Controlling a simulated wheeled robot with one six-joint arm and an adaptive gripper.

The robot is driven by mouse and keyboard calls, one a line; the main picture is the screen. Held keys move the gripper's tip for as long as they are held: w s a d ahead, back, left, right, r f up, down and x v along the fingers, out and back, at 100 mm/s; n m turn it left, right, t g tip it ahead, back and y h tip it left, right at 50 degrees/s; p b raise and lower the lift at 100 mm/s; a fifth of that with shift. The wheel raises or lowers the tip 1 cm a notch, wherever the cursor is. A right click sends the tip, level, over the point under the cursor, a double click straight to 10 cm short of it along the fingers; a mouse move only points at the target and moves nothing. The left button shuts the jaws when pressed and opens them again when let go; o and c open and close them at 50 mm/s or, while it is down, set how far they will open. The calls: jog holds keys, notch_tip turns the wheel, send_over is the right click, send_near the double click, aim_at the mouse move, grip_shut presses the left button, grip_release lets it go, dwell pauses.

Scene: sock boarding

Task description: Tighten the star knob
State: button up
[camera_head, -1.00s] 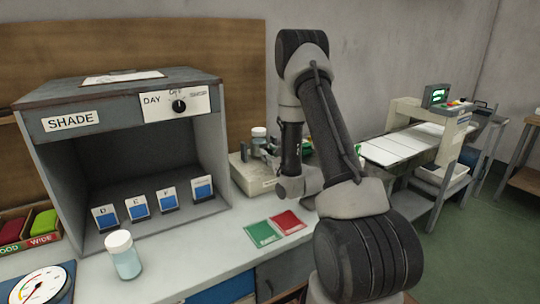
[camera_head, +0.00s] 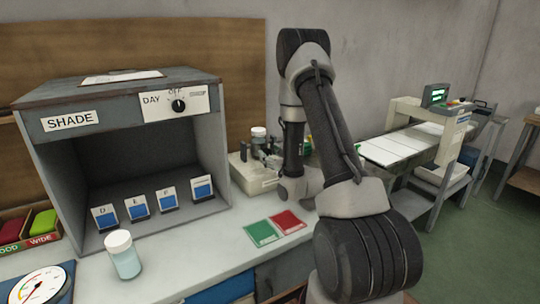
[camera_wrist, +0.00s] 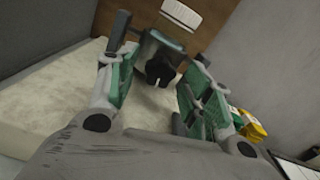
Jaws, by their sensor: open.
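The black star knob (camera_wrist: 159,73) with a pale mark shows in the wrist view, in front of a grey-green block (camera_wrist: 150,47) on an off-white base (camera_wrist: 50,108). My gripper (camera_wrist: 157,60) is open, with one green-padded finger to the left of the knob and one to the right. I see gaps between knob and fingers; I cannot tell how deep the knob sits between them. In the head view my arm stands over the bench fixture (camera_head: 252,178), and the knob cannot be made out there.
A grey shade box (camera_head: 60,155) stands left of the fixture. A green card (camera_head: 262,233) and a red card (camera_head: 288,221) lie in front. A lidded jar (camera_head: 123,254) and a dial gauge (camera_head: 42,283) are at front left. Yellow items (camera_wrist: 249,126) lie right in the wrist view.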

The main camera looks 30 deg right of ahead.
jog(key=s, duration=0.6)
jog(key=shift+s, duration=0.2)
jog(key=shift+d, duration=0.1)
jog(key=s+a+r+n+g+h, duration=0.25)
jog(key=r+n+g, duration=0.35)
jog(key=r+n, duration=0.9)
jog(key=s+a+r+n+g, duration=0.1)
jog(key=s+a+n+g, duration=0.1)
jog(key=s+n, duration=0.4)
jog(key=s+a+r+n+g+y, duration=0.1)
jog(key=s+n, duration=0.5)
jog(key=s, duration=0.7)
jog(key=s+a+r+n+g+y, duration=0.1)
jog(key=s+a+n+g, duration=0.3)
jog(key=s, duration=0.6)
jog(key=shift+s+a+r+n+g, duration=0.15)
jog(key=shift+a+r+n+g, duration=0.2)
jog(key=shift+r+n, duration=0.6)
